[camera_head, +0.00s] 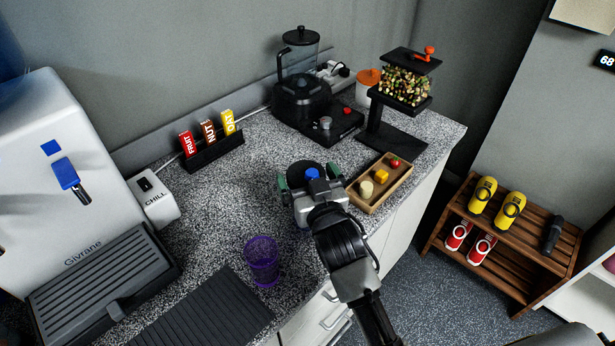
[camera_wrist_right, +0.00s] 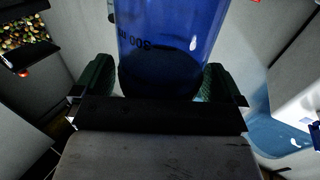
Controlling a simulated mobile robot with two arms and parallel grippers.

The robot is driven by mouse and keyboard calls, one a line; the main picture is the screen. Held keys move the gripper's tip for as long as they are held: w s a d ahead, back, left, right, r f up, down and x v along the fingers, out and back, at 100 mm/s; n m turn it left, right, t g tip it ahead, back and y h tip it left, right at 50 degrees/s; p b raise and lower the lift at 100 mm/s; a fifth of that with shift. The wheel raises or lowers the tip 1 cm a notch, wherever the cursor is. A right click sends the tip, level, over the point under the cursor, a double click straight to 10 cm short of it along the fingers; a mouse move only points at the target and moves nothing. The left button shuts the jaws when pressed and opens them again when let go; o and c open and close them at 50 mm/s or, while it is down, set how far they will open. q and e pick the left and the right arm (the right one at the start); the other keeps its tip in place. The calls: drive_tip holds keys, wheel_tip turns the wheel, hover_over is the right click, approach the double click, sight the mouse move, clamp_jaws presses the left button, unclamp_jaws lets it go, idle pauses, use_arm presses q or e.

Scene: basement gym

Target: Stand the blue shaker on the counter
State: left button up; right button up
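The blue shaker (camera_wrist_right: 172,35) is a clear blue cup whose dark lid (camera_head: 306,173) with a blue cap faces up in the head view. Its printed volume mark reads upside down in the wrist view, where the dicer also appears inverted, so the shaker is upright. My right gripper (camera_head: 310,180) has its green-padded fingers on both sides of the shaker just below the lid, seemingly closed on it. The speckled counter (camera_head: 205,225) lies beneath and around. The shaker's base is hidden, so I cannot tell whether it touches the counter. My left gripper is not in view.
A wooden tray (camera_head: 366,203) with small foods lies right of the gripper. A purple cup (camera_head: 262,262) and black ribbed mat (camera_head: 205,318) lie toward the front. A blender (camera_head: 299,95), dicer (camera_head: 392,137) and label rack (camera_head: 214,153) stand behind. Free counter shows left of the gripper.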

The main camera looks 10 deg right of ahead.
drive_tip(key=shift+r, duration=0.2)
drive_tip(key=s+d+b, duration=0.1)
drive_tip(key=s+b, duration=0.1)
drive_tip(key=s, duration=1)
drive_tip(key=shift+d, duration=0.2)
